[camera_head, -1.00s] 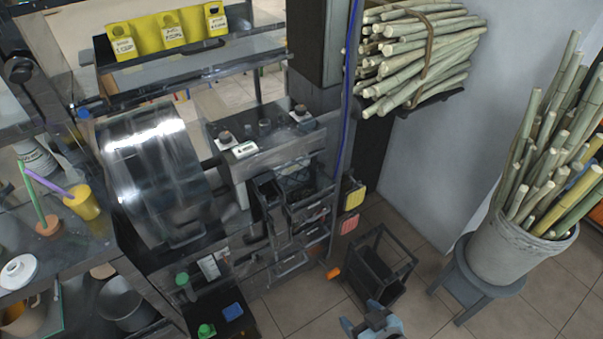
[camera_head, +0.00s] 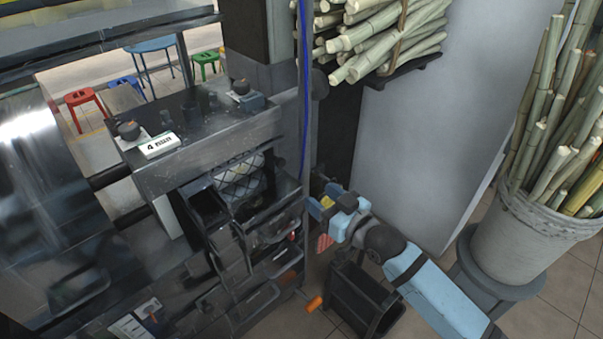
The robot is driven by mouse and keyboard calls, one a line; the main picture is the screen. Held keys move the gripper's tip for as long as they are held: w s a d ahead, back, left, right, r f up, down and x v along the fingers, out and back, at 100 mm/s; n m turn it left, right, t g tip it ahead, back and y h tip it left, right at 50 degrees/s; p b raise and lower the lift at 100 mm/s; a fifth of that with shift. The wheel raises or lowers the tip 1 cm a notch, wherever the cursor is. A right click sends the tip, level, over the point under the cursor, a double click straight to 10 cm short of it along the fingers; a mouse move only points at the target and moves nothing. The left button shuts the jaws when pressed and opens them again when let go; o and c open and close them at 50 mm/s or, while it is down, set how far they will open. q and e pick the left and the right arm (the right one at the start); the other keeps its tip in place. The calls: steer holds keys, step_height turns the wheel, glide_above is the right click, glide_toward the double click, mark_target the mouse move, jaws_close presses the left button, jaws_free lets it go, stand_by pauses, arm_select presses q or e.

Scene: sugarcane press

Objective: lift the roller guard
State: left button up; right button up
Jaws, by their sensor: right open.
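The press (camera_head: 205,140) is a dark metal machine in the middle and left. A mesh guard (camera_head: 240,178) shows on its front, above the chutes, and looks lowered. Part of it is hidden by the frame around it. My right gripper (camera_head: 322,206) comes in from the lower right on a light blue arm. It is open and empty, to the right of the mesh guard and apart from it, in front of the press's right post. My left gripper is out of view.
A bucket of cane (camera_head: 535,235) stands on a stool at the right. A dark bin (camera_head: 362,300) is on the floor below my right arm. A large shiny curved cover (camera_head: 45,190) fills the left.

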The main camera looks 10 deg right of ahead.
mark_target(282, 163)
steer(key=x, duration=0.4)
steer(key=b+x, duration=0.1)
steer(key=x, duration=0.4)
steer(key=b+x, duration=0.1)
steer(key=x, duration=0.4)
steer(key=shift+w+d+r, duration=0.1)
steer(key=shift+w+r, duration=0.2)
jaws_close()
